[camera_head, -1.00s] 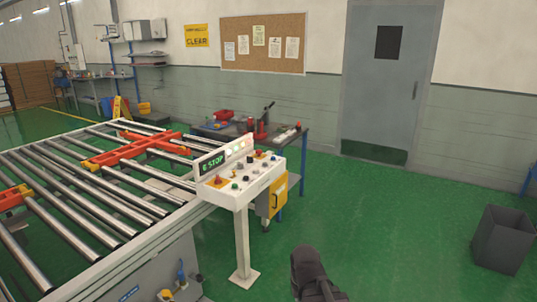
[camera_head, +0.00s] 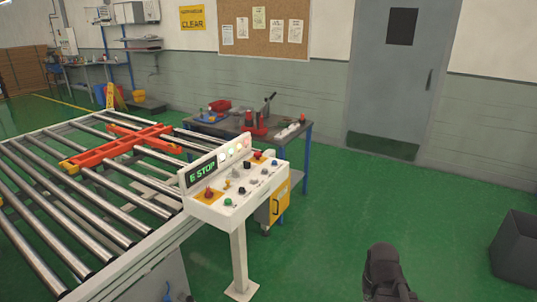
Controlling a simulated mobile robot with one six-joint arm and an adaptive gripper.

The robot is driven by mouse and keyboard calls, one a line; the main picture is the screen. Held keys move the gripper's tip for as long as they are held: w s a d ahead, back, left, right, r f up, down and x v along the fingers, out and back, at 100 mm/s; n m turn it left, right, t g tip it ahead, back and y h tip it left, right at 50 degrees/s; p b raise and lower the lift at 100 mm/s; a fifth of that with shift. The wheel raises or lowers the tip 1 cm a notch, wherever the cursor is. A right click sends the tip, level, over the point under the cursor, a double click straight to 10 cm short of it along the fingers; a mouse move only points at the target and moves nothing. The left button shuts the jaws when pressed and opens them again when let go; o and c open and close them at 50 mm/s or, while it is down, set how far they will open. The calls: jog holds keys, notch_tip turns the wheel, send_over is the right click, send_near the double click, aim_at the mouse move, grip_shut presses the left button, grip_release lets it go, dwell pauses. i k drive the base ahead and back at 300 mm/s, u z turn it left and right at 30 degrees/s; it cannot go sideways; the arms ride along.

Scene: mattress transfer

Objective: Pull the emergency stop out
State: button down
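The white control panel (camera_head: 238,205) stands on a post beside the roller conveyor. Its lit display (camera_head: 203,171) reads "E STOP" in green. A red mushroom button on a yellow plate, the likely emergency stop (camera_head: 209,193), is at the panel's left end. A second red button on a yellow plate (camera_head: 258,155) is at the far right end. I cannot tell whether either button is in or out. A dark part of my arm (camera_head: 385,272) shows at the bottom right, well apart from the panel. I cannot make out gripper fingers there.
The roller conveyor (camera_head: 70,205) with an orange-red frame (camera_head: 120,148) fills the left. A workbench (camera_head: 290,135) with tools and a yellow cabinet (camera_head: 279,203) stand behind the panel. A dark bin (camera_head: 516,250) is at the right. Green floor (camera_head: 330,225) right of the panel is clear.

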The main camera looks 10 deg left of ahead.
aim_at(257, 156)
jog(key=z, duration=0.1)
jog(key=i, duration=1.5)
jog(key=u, duration=0.9)
jog(key=i, duration=0.55)
jog(key=u, duration=0.35)
